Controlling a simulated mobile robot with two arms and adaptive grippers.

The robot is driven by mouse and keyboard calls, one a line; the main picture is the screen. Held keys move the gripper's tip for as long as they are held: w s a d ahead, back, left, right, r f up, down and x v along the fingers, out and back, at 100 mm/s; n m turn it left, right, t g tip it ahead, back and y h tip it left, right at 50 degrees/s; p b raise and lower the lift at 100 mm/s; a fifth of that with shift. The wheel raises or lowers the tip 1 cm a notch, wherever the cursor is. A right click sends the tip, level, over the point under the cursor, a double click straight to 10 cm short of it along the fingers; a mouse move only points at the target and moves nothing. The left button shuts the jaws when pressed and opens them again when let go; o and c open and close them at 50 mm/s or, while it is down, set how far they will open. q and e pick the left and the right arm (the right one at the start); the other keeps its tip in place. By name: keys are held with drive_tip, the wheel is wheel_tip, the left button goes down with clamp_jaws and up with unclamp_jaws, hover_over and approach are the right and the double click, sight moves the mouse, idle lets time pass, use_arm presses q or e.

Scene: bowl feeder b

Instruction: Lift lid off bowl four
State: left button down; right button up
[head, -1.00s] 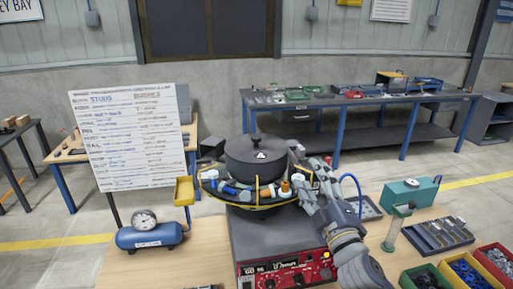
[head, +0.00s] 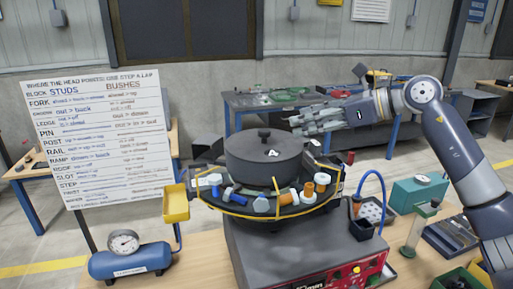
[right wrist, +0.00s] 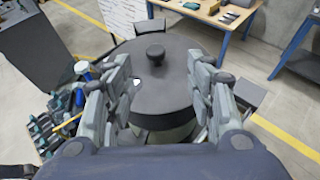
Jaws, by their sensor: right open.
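The bowl feeder's round dark grey lid (head: 262,154) sits over the middle of the bowl and has a small black knob (head: 264,134) on top. The bowl's outer track (head: 240,208) shows around it with blue, white and orange parts. My right gripper (head: 296,123) is open and empty, just above and to the right of the lid in the head view. In the right wrist view the lid (right wrist: 150,85) and its knob (right wrist: 156,54) lie beyond and between the two spread fingers (right wrist: 160,85). I cannot tell any touch. My left gripper is not in view.
A blue air tank with a gauge (head: 130,260) is on the table at the front left. A lettered board (head: 100,140) stands at the back left.

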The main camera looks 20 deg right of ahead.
sight(268, 131)
drive_tip(key=p+x, duration=0.1)
drive_tip(key=x, duration=0.3)
drive_tip(key=shift+w+a+p, duration=0.1)
drive_tip(key=shift+a+p, duration=0.2)
drive_tip(key=shift+a, duration=0.05)
drive_tip(key=p+x, duration=0.3)
drive_tip(key=x, duration=0.2)
drive_tip(key=shift+a+f, duration=0.25)
drive_tip(key=shift+w+a+f, duration=0.1)
drive_tip(key=shift+f, duration=0.05)
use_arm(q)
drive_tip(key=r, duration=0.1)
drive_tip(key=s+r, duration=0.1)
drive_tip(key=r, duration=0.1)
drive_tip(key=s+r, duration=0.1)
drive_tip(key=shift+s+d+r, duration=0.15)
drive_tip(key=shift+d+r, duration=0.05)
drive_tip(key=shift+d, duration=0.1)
use_arm(e)
clamp_jaws()
